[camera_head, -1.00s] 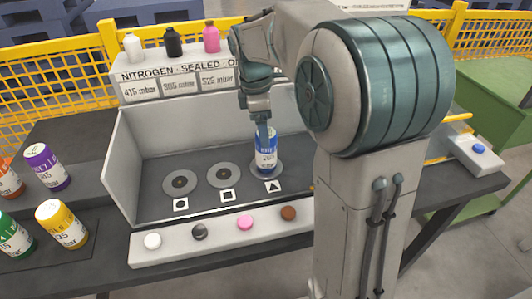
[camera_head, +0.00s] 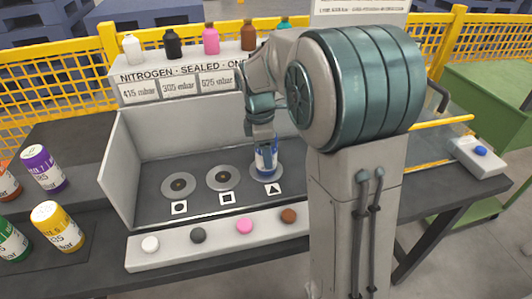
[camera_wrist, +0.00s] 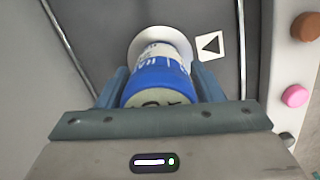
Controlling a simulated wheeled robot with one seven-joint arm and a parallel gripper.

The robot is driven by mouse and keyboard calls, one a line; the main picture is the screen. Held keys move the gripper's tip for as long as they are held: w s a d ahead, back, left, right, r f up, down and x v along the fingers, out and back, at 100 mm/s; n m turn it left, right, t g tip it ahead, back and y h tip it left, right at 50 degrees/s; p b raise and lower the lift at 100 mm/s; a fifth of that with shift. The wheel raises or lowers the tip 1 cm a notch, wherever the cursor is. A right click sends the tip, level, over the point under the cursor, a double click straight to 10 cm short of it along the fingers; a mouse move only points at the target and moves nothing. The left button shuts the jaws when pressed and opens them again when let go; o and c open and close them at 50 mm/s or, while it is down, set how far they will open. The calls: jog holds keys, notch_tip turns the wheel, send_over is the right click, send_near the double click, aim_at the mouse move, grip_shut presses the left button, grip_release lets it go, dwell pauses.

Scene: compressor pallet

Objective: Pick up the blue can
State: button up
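The blue can (camera_head: 266,160), blue with a white label band, stands upright on the rightmost round pad (camera_head: 281,176), beside the triangle mark. My gripper (camera_head: 265,148) points down from above, with its fingers around the upper part of the can. In the wrist view the can (camera_wrist: 158,78) sits between the two fingers (camera_wrist: 158,88), one on each side. The fingers lie very close to its sides; I cannot tell whether they press on it. Part of the can's top is hidden by the gripper body.
Two empty round pads (camera_head: 179,186) (camera_head: 224,178) lie left of the can. A front strip carries several coloured buttons (camera_head: 244,226). The white tray wall (camera_head: 118,171) bounds the left. Purple (camera_head: 43,168) and yellow (camera_head: 58,227) cans stand at left. Small bottles (camera_head: 211,39) line the back panel.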

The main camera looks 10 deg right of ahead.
jog(key=c, duration=0.8)
jog(key=shift+r, duration=0.1)
